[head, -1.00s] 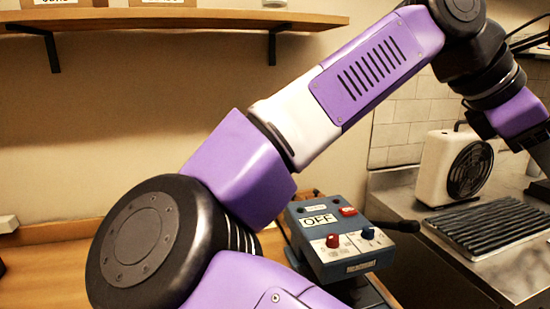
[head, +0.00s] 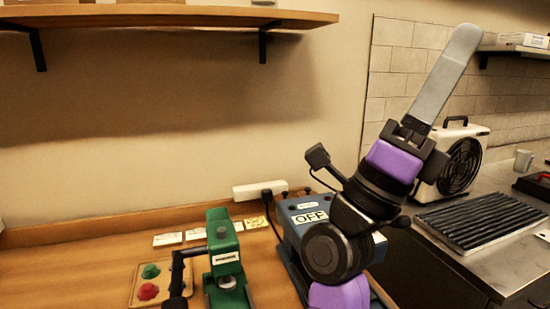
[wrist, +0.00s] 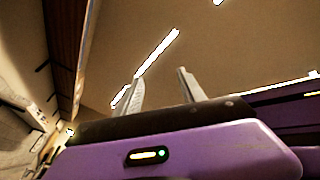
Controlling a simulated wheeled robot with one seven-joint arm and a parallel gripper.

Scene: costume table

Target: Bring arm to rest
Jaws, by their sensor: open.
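My arm is folded up in the head view, with purple and black links. My gripper (head: 462,40) points up and to the right, in front of the tiled wall. Its grey fingers are seen side-on there, one covering the other. In the wrist view my gripper (wrist: 160,76) shows two fingers apart, with nothing between them and the ceiling behind. My arm hides part of the blue box (head: 307,217) labelled OFF.
A green press (head: 224,262) and a tray (head: 140,272) with green and red pieces are on the wooden table. A white power strip (head: 260,190) is by the wall. A fan heater (head: 459,160) and a black ribbed rack (head: 482,221) are right. A shelf (head: 170,15) is above.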

